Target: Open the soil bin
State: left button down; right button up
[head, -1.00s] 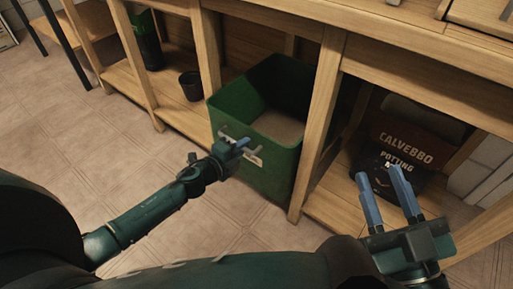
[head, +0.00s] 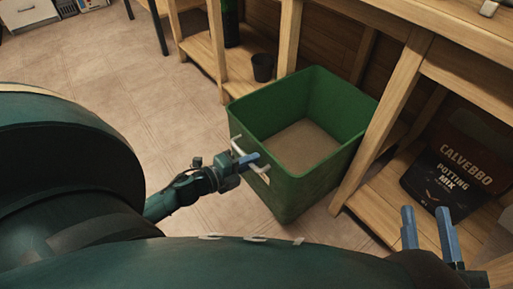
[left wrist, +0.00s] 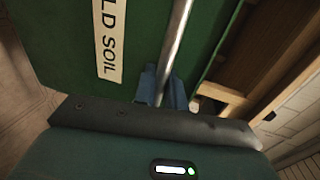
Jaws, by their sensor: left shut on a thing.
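The soil bin (head: 310,182) is a green open-topped box with brown soil (head: 305,146) inside, pulled out well in front of the wooden bench. A metal bar handle (head: 237,148) is on its front face; the handle also shows in the left wrist view (left wrist: 178,45), beside a white label (left wrist: 107,40) reading "LD SOIL". My left gripper (head: 248,161) is shut on the handle. My right gripper (head: 427,232) is at the lower right, its two blue fingers apart with nothing between them.
A dark potting mix bag (head: 458,170) stands on the bench's lower shelf at the right. A small black pot (head: 263,67) is on the lower shelf at the left. A bench post (head: 383,120) stands right beside the bin. The tiled floor (head: 130,95) to the left is clear.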

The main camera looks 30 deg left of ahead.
pick_arm(q)
jog(key=shift+s, duration=0.25)
pick_arm(e)
jog(key=shift+d+r, duration=0.1)
jog(key=shift+r, duration=0.15)
pick_arm(q)
jog(key=c, duration=1.8)
grip_release()
jog(key=shift+a, duration=0.1)
pick_arm(e)
jog(key=shift+r, duration=0.1)
pick_arm(q)
jog(key=p+v, duration=0.3)
jog(key=v, duration=1)
pick_arm(e)
jog(key=shift+d+n+h, duration=0.4)
pick_arm(q)
jog(key=shift+s, duration=0.1)
pick_arm(e)
jog(key=shift+a, duration=0.15)
